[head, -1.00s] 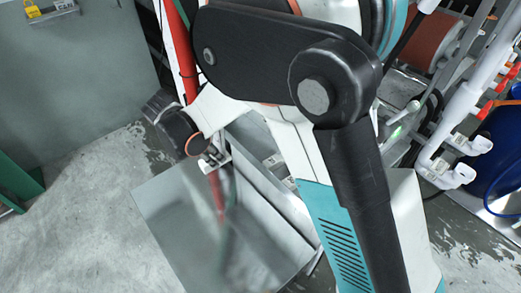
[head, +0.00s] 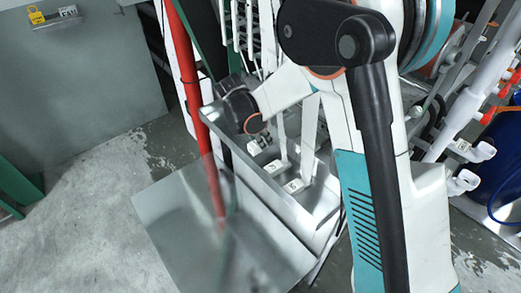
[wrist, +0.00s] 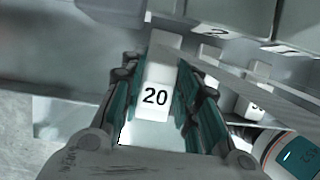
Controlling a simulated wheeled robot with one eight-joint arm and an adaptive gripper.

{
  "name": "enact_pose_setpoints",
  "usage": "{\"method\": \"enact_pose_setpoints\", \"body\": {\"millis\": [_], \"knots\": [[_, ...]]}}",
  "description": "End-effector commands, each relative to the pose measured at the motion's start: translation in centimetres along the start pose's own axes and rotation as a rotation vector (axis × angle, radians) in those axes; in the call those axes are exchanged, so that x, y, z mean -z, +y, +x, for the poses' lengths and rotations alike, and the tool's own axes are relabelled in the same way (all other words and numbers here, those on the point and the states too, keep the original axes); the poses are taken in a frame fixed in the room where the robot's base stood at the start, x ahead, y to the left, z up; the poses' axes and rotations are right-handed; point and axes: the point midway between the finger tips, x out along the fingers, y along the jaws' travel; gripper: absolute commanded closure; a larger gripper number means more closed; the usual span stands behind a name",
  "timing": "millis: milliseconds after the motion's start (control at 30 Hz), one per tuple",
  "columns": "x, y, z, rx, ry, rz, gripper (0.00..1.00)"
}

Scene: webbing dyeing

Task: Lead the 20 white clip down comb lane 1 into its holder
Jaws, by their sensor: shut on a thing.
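The white clip marked 20 (wrist: 155,97) sits between the two teal-lined fingers of my gripper (wrist: 165,82) in the wrist view, its number facing the camera. The gripper is shut on it. A pale band runs from the clip's far end. In the head view, my gripper (head: 258,146) is small and partly hidden by my wrist, above the left part of a metal trough (head: 318,222). I cannot pick out comb lane 1 or the clip's holder for certain in either view.
Other numbered white clips (head: 294,186) on pale straps stand in the trough, close right of my gripper. A red upright pole (head: 189,85) stands to the left. White pipes (head: 462,110) are at the right. The concrete floor (head: 90,225) at left is clear.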

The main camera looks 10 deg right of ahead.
Motion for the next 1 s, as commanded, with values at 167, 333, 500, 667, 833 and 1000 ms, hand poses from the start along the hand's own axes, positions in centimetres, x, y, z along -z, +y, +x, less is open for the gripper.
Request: {"method": "enact_pose_setpoints", "body": {"millis": [167, 333, 500, 667, 833, 1000], "knots": [[0.5, 0.0, 1.1, 0.0, 0.0, 0.0, 0.95], [1.3, 0.0, 3.0, 0.0, 0.0, 0.0, 0.95], [2.0, 0.0, 4.7, 0.0, 0.0, 0.0, 0.95], [2.0, 0.0, 4.7, 0.0, 0.0, 0.0, 0.95], [2.1, 0.0, 5.0, 0.0, 0.0, 0.0, 0.95], [2.1, 0.0, 5.0, 0.0, 0.0, 0.0, 0.51]]}}
